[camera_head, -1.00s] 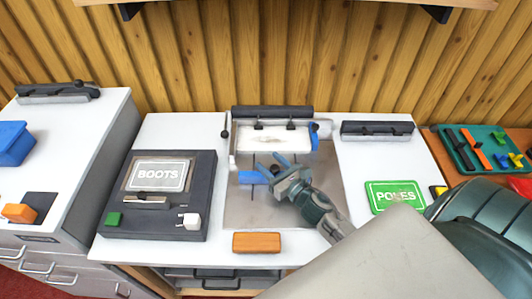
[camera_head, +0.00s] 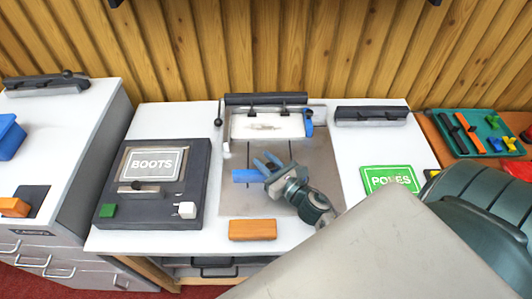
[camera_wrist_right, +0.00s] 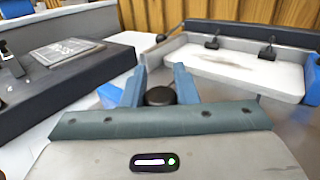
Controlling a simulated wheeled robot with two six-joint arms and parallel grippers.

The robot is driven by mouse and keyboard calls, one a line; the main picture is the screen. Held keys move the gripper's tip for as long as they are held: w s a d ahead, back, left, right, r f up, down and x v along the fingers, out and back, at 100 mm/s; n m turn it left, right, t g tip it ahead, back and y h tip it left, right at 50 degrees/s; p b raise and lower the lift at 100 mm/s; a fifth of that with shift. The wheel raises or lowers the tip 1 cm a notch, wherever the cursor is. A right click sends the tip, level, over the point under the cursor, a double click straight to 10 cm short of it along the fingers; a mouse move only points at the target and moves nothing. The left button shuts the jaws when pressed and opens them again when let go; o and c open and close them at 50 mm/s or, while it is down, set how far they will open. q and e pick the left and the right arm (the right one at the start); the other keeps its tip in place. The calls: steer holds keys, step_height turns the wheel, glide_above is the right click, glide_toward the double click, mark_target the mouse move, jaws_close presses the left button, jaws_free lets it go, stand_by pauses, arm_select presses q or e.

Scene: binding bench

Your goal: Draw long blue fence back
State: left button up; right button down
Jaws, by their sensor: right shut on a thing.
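The long blue fence (camera_head: 244,176) lies across the grey bed of the press-like unit, in front of its white clamp plate (camera_head: 266,125). A gap of bare bed separates the fence from the plate. My right gripper (camera_head: 266,164) is over the fence's right part and hides it. In the right wrist view, my gripper's fingers are shut on a dark round knob (camera_wrist_right: 160,96), and a piece of the blue fence (camera_wrist_right: 110,95) shows left of them. A short blue fence (camera_head: 308,122) stands at the plate's right end. My left gripper is not in view.
An orange block (camera_head: 252,229) lies at the bench front, just before the bed. The dark BOOTS unit (camera_head: 198,195) stands to the left. A green POLES sign (camera_head: 372,183) lies to the right. A green tray (camera_head: 455,146) holds coloured parts farther right.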

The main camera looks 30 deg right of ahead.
steer(key=shift+s+a+f, duration=0.1)
steer(key=shift+s+a, duration=0.1)
steer(key=shift+s, duration=0.1)
steer(key=shift+d+f, duration=0.1)
steer(key=c, duration=1.4)
jaws_free()
steer(key=shift+o, duration=1.3)
steer(key=shift+a, duration=0.2)
